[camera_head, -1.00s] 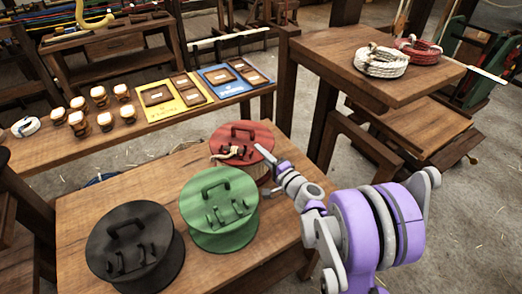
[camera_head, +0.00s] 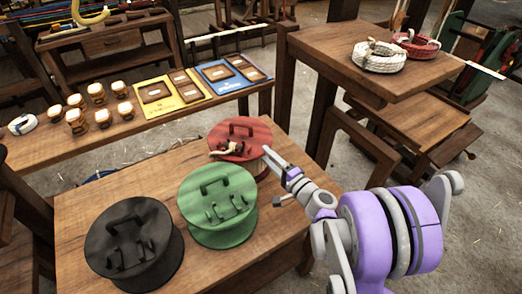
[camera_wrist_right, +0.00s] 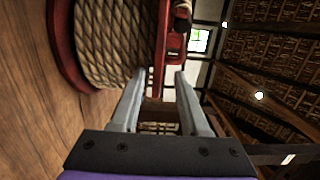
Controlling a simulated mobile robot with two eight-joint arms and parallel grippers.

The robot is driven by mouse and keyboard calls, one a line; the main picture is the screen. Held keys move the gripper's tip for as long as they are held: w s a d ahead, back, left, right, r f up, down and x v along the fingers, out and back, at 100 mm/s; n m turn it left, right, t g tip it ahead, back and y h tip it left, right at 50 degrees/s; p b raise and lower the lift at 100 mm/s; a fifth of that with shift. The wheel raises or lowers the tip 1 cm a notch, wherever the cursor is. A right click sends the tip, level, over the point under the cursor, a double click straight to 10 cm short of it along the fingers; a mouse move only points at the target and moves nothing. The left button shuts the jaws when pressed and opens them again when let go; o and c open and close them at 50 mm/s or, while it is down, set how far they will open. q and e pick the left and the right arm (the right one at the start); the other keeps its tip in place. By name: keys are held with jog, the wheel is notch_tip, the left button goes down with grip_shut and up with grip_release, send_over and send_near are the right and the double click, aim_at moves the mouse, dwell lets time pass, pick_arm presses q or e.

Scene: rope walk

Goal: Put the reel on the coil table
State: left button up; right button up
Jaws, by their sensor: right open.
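Three reels with handles on top stand on a wooden table (camera_head: 85,205): a red reel (camera_head: 232,131), a green reel (camera_head: 232,182) and a black reel (camera_head: 155,235). My right gripper (camera_head: 273,176) is open at the right side of the red reel. In the right wrist view the fingers (camera_wrist_right: 157,88) are apart, with the red reel's rope winding (camera_wrist_right: 108,40) and red flange (camera_wrist_right: 160,60) just ahead. I cannot tell whether they touch it. A raised table (camera_head: 330,48) at right carries a white rope coil (camera_head: 379,58) and a red rope coil (camera_head: 414,43). My left gripper is not shown.
A bench (camera_head: 150,133) behind the reels holds several small spools, a yellow board (camera_head: 188,105) and a blue board (camera_head: 229,85). Bare tabletop shows on the raised table in front of the coils. A lower wooden shelf (camera_head: 430,125) stands under it.

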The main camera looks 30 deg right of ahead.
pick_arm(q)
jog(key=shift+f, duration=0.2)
pick_arm(e)
jog(key=s, duration=0.7)
jog(key=shift+d, duration=0.45)
